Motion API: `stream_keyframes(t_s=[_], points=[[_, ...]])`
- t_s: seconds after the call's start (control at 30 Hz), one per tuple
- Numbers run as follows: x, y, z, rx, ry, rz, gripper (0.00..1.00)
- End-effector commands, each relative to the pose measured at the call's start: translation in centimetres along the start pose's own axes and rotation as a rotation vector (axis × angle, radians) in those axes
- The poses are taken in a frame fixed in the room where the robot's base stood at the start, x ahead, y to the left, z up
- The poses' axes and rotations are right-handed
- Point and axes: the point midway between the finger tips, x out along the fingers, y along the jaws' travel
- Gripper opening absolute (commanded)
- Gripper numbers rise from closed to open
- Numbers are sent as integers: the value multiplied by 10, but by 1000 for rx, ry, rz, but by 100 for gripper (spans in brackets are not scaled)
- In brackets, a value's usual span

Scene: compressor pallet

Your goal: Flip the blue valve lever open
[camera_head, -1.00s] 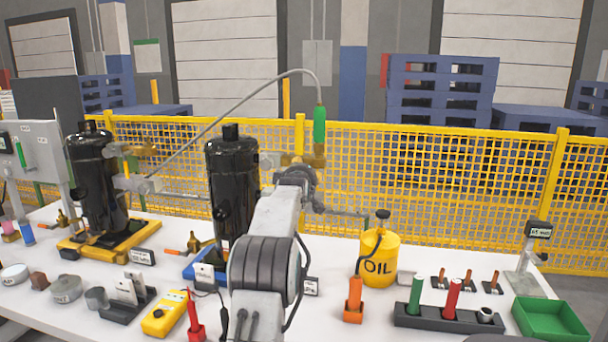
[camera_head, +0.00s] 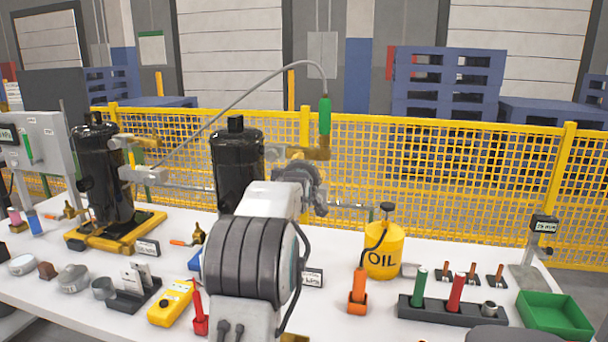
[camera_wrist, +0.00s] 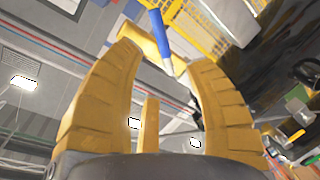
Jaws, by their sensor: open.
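In the head view my arm hides the gripper and the blue lever. The black compressor (camera_head: 237,150) stands behind my arm, with brass fittings (camera_head: 318,153) to its right.
A green handle (camera_head: 324,116) with a grey hose stands above the fittings. Another black compressor (camera_head: 100,190) is at left. The yellow oil can (camera_head: 384,262), an orange-handled tool (camera_head: 358,290) and a green tray (camera_head: 552,318) are right of my arm. A yellow mesh fence (camera_head: 440,165) runs behind.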

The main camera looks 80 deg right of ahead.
Motion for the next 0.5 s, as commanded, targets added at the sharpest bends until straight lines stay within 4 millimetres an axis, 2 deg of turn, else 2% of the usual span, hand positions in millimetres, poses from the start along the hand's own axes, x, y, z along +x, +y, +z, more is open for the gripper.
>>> stream_keyframes(t_s=[0.2,0.5], points=[[-24,1,0,0,0,1,49],[-38,0,0,0,0,0,49]])
